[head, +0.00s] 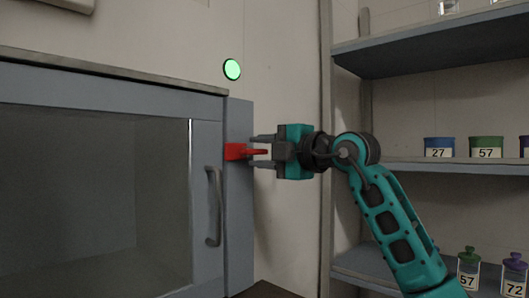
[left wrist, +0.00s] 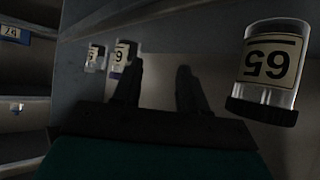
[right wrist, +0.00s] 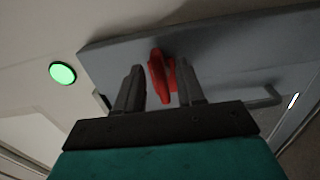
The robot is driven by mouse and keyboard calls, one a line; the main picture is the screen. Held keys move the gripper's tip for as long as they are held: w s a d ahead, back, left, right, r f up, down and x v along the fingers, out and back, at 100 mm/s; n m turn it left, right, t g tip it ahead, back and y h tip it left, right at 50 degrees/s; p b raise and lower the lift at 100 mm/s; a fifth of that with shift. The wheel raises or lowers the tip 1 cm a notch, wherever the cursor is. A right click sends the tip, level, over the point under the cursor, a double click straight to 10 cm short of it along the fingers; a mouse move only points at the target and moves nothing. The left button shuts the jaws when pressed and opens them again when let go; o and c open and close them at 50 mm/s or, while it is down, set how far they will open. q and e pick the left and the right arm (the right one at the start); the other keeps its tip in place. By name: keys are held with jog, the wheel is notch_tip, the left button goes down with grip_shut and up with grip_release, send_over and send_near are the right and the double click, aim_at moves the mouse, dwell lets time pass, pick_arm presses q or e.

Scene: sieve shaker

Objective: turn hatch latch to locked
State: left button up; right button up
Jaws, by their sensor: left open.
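The red hatch latch (head: 240,152) sits on the right side of the grey-blue hatch frame, its lever pointing right in the head view. My right gripper (head: 263,150) is in front of it. In the right wrist view the red lever (right wrist: 160,77) lies between the two fingers of my right gripper (right wrist: 158,85), with a gap showing on each side. The right gripper is open around the lever. My left gripper (left wrist: 158,85) is open and empty, seen only in the left wrist view.
The glass hatch door (head: 100,190) appears closed, with a grey vertical handle (head: 213,205). A green lamp (head: 232,69) glows on the wall above. Shelves (head: 430,50) with numbered jars stand right. A jar (left wrist: 270,65) is close to my left gripper.

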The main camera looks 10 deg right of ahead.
pick_arm(q)
jog(key=shift+w+d, duration=0.1)
pick_arm(e)
jog(key=v, duration=1.3)
jog(key=shift+a, duration=0.1)
